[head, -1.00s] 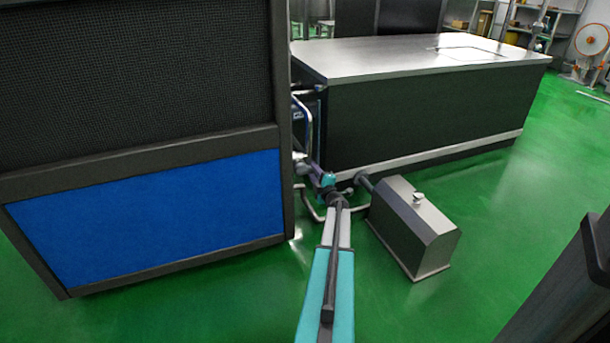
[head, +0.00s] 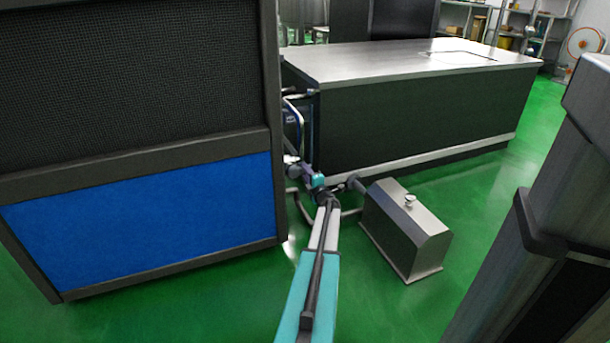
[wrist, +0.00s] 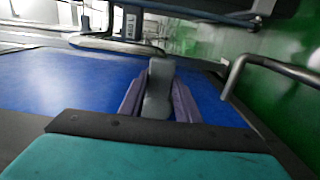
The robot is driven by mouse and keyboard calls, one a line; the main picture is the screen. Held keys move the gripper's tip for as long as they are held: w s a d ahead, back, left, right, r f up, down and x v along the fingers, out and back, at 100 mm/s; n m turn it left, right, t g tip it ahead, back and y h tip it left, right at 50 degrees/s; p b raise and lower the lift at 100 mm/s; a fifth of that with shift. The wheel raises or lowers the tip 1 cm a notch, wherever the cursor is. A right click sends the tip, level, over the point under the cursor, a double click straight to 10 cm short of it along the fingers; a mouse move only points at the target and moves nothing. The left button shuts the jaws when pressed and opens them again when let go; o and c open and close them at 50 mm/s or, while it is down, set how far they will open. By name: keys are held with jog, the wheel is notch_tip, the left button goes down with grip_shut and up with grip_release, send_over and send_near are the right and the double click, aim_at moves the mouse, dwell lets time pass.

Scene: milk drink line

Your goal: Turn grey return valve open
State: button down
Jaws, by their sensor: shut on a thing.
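In the wrist view, the grey valve handle (wrist: 158,90) stands between the two purple fingers of my gripper (wrist: 159,100). The fingers are shut on it, one along each side. The lower end of the handle is hidden behind the dark edge of my gripper. In the head view, my gripper (head: 306,170) is at the pipework in the gap between the blue-panelled machine and the steel-topped unit. The valve is too small and too covered by my arm to make out there.
The blue-panelled machine (head: 150,225) stands close on the left. The long steel-topped unit (head: 420,115) is behind. A grey metal box (head: 405,235) stands on the floor to the right of my arm. A bent pipe (wrist: 235,75) shows in the wrist view. Green floor (head: 490,215) is clear farther right.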

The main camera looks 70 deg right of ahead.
jog(key=shift+w+a+r, duration=0.1)
jog(key=shift+w+r, duration=0.1)
jog(key=shift+w, duration=0.35)
jog(key=c, duration=1.3)
grip_release()
jog(key=shift+s, duration=0.1)
jog(key=shift+c, duration=0.2)
jog(key=shift+s+f, duration=0.15)
jog(key=shift+s, duration=0.1)
jog(key=p+v, duration=0.3)
jog(key=v, duration=1)
jog(key=shift+s+a+p, duration=0.2)
jog(key=shift+s+p, duration=0.05)
jog(key=shift+p, duration=0.15)
